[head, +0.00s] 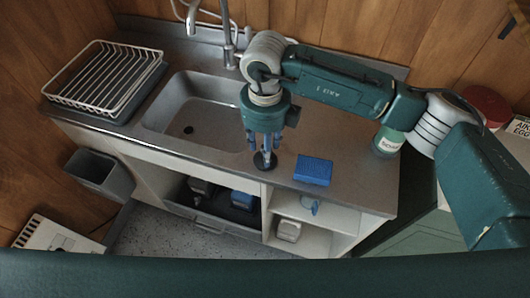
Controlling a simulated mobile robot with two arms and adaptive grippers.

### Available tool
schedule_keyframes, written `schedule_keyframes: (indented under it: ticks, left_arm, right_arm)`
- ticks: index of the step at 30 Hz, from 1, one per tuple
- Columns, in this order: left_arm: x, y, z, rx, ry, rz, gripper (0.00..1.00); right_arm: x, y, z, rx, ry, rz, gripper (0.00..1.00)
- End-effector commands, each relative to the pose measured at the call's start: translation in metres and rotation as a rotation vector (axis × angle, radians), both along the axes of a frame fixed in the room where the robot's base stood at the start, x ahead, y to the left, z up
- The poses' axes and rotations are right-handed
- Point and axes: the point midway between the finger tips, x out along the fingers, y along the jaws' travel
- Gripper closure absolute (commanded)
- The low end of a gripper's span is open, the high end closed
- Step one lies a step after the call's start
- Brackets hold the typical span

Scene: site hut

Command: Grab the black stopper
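The black stopper (265,161) is a small dark disc on the grey counter, just right of the sink basin and close to the front edge. My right gripper (265,148) points down right above it, with its blue-grey fingers over the disc. The fingers hide the top of the stopper. I cannot tell whether they touch or grip it. My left gripper is out of view.
The sink (190,112) with its drain hole is left of the stopper. A blue sponge (313,170) lies to the right, and a labelled green bottle (388,140) stands beyond. A white dish rack (104,75) is at far left. A tall tap (228,45) rises behind.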

Motion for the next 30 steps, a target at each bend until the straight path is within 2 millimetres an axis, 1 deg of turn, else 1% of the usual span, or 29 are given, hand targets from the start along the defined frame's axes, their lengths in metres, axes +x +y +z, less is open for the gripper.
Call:
schedule_keyframes:
  ticks: [1, 4, 10, 11, 12, 14, 15, 17, 26, 30]
  left_arm:
    - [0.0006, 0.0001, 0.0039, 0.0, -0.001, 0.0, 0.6]
    - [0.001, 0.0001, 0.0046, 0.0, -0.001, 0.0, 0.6]
    - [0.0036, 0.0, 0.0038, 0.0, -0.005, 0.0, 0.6]
    - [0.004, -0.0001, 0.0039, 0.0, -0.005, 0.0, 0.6]
    - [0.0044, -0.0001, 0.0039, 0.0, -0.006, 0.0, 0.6]
    - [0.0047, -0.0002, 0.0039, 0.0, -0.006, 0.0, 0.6]
    - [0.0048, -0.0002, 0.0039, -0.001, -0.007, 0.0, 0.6]
    - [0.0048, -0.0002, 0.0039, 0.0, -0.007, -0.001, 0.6]
    - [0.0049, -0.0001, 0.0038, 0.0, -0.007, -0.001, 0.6]
    - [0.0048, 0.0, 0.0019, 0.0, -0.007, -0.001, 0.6]
  right_arm:
    - [-0.0001, -0.0004, -0.0046, -0.001, 0.002, -0.002, 0.59]
    - [0.0, -0.0002, -0.0113, 0.0, 0.0, -0.001, 0.59]
    - [0.0003, -0.0001, -0.0129, 0.001, -0.001, 0.0, 0.59]
    - [0.0003, -0.0001, -0.0129, 0.001, -0.001, 0.0, 0.61]
    - [0.0004, -0.0001, -0.0128, 0.001, -0.001, 0.0, 0.69]
    - [0.0004, -0.0001, -0.0127, 0.001, -0.001, 0.0, 0.81]
    - [0.0004, 0.0, -0.0126, 0.001, -0.001, 0.0, 0.89]
    - [0.0003, -0.0001, -0.0126, 0.001, -0.001, 0.0, 1.0]
    - [0.0006, 0.0, -0.0118, 0.001, -0.002, 0.0, 1.0]
    - [0.0012, 0.0002, -0.0067, 0.001, -0.003, -0.001, 1.0]
